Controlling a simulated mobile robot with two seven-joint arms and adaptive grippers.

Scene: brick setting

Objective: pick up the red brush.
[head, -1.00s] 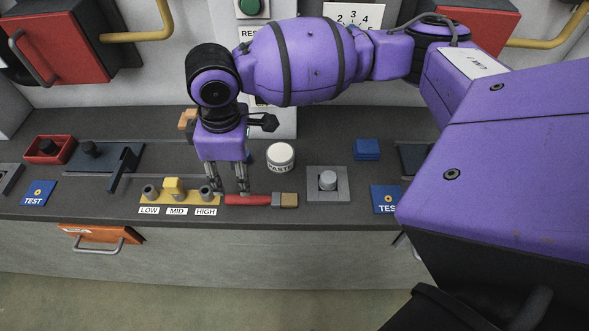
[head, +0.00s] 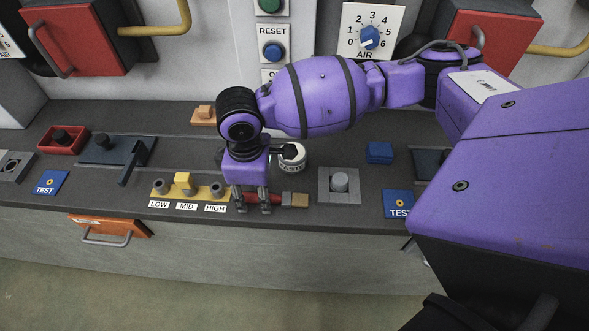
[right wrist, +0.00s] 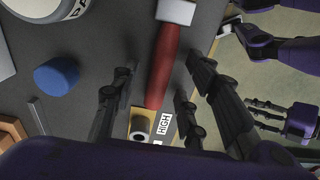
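The red brush (head: 283,199) lies on the dark console ledge, with its red handle to the left and its tan head to the right. My right gripper (head: 253,209) is open, pointing down over the handle and partly hiding it. In the right wrist view the brush's handle (right wrist: 164,65) runs between the two spread fingers (right wrist: 160,64), with a gap on each side. Its pale ferrule (right wrist: 176,12) shows at the top edge. My left gripper (right wrist: 268,115) appears only in the right wrist view, at the right edge, with its fingers apart and nothing between them.
A yellow LOW/MID/HIGH selector (head: 203,192) stands just left of the brush. A white round WASTE container (head: 291,158) is behind it. A grey plate with a button (head: 339,184) is to the right. The ledge's front edge is close in front.

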